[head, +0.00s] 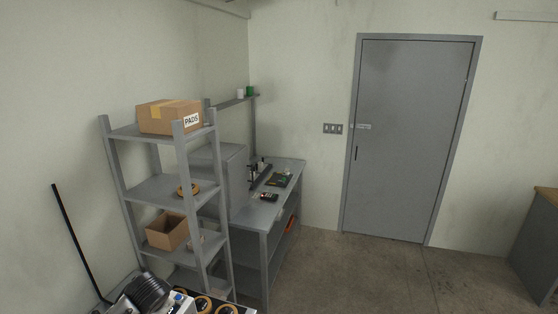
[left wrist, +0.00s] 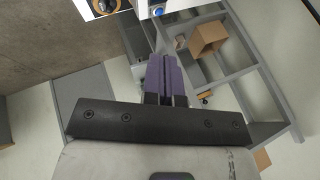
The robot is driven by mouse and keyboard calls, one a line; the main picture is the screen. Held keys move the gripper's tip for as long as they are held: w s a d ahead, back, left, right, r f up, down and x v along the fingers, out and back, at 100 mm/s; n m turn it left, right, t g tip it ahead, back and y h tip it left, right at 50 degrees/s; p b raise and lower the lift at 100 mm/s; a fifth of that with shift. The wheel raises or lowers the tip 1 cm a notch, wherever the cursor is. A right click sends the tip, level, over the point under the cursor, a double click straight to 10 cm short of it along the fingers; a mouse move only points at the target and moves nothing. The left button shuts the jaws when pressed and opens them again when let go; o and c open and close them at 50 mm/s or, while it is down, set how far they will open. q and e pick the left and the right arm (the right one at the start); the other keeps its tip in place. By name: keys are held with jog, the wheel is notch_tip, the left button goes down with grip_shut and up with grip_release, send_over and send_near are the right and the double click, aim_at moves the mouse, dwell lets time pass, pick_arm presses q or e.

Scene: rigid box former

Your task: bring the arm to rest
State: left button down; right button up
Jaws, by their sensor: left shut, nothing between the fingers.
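My left gripper (left wrist: 164,75) shows in the left wrist view, its purple fingers together and empty. It points toward a white machine housing with a blue button (left wrist: 157,11) at the top edge, with a gap between them that I cannot judge exactly. In the head view neither gripper is in sight. The same housing (head: 181,299) shows there at the bottom left, next to a black ribbed cylinder (head: 148,292). My right gripper is in neither view.
A grey shelf rack (head: 160,187) holds a closed carton marked PADS (head: 158,117) and an open carton (head: 167,231). Behind it is a grey workbench (head: 262,212) with small items. A grey door (head: 408,140) stands in the back wall. The floor (head: 365,275) before it is clear.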

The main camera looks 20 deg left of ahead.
pick_arm(q)
jog(key=s+d+r+m+t+h+p, duration=0.15)
jog(key=s+d, duration=0.35)
jog(key=d, duration=0.5)
jog(key=s+d+r+m+t+h+p, duration=0.1)
jog(key=s+d+r+t, duration=0.3)
jog(key=d, duration=0.6)
jog(key=s+d+f+g+p, duration=0.1)
jog(key=s+f, duration=0.3)
jog(key=s, duration=0.4)
jog(key=s+d+f+n+g+h+p, duration=0.1)
jog(key=s+d+f+g, duration=0.2)
jog(key=s, duration=0.6)
jog(key=s+d+f+n+g+h+p, duration=0.1)
jog(key=s+d+f+g, duration=0.1)
jog(key=s+f, duration=0.3)
jog(key=s+d, duration=0.1)
jog(key=s, duration=0.2)
jog(key=shift+s+f, duration=0.2)
jog(key=shift+f, duration=0.1)
jog(key=shift+n+g, duration=0.25)
jog(key=shift+a, duration=0.1)
